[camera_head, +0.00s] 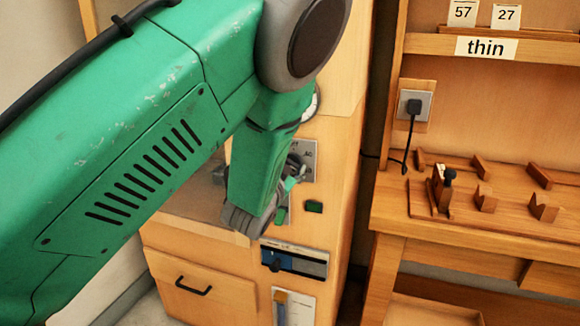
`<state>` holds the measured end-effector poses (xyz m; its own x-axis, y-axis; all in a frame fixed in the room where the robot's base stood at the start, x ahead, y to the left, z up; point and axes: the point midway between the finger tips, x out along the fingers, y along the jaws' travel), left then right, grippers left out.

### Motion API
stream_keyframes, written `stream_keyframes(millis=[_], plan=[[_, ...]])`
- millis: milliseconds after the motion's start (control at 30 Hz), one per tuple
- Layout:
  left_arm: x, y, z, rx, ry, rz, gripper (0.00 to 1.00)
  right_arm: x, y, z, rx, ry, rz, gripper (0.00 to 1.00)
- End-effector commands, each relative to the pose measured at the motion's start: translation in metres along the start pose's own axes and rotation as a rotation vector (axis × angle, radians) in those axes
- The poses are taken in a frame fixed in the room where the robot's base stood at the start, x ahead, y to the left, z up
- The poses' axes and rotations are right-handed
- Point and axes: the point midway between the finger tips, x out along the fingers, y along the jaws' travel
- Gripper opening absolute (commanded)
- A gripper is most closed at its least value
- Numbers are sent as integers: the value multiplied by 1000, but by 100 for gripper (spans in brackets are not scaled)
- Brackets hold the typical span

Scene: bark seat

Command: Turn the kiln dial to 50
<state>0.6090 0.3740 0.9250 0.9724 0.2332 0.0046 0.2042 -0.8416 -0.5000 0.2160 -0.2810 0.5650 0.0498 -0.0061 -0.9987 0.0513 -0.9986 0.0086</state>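The kiln dial's grey plate (308,153) is on the front of the wooden cabinet (345,130), with a small, partly legible marking near its upper right. The dial's knob is mostly hidden behind my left gripper. My green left arm comes in from the left and bends down in front of the panel. My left gripper (292,184) is at the lower left part of the plate, close to the knob. Its fingers are small and partly covered by my arm, so I cannot tell whether they touch or grip the knob. My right gripper is not in view.
Below the dial are a green button (314,207), a blue horizontal slider panel (295,261) and a vertical slider (281,297). A round white-rimmed part (314,105) sits above, partly covered. A drawer handle (194,287) is lower left. A wooden bench (480,238) stands right.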

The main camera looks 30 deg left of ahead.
Motion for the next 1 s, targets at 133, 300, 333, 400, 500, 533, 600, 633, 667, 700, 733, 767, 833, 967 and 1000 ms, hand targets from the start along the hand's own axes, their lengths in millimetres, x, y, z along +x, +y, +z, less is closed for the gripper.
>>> stream_keyframes(millis=[133, 300, 333, 400, 500, 533, 600, 633, 667, 700, 733, 767, 833, 967, 1000], plan=[[1, -1, -2, -1, 5, -2, 59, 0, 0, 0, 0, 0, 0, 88], [0, 0, 0, -1, 0, 0, 59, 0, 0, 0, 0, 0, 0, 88], [0, 0, 0, -1, -1, 1, 59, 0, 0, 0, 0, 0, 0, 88], [-3, 0, 0, -1, -2, 1, 59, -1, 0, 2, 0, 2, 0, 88], [-15, 0, 0, 0, -2, 1, 59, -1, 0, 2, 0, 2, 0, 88], [-20, 1, 0, 0, -3, 1, 59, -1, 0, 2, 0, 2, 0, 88], [-33, 1, 1, -1, -3, 2, 59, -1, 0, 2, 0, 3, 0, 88], [-38, 1, 0, -1, -3, 2, 59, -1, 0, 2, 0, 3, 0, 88], [-43, 1, 0, 0, -2, 2, 59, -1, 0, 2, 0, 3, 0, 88], [-49, 1, 0, 0, -1, 2, 59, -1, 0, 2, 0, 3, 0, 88], [-54, 1, 0, 1, -1, 1, 59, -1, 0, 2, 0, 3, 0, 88], [-58, 1, 0, 0, 0, 1, 59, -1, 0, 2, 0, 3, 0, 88], [-65, 2, 0, 0, 0, 1, 59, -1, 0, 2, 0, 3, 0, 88], [-72, 1, 0, 0, 0, 1, 59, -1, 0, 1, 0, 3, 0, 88], [-73, 1, 0, 0, 1, 1, 59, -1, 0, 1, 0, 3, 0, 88]])
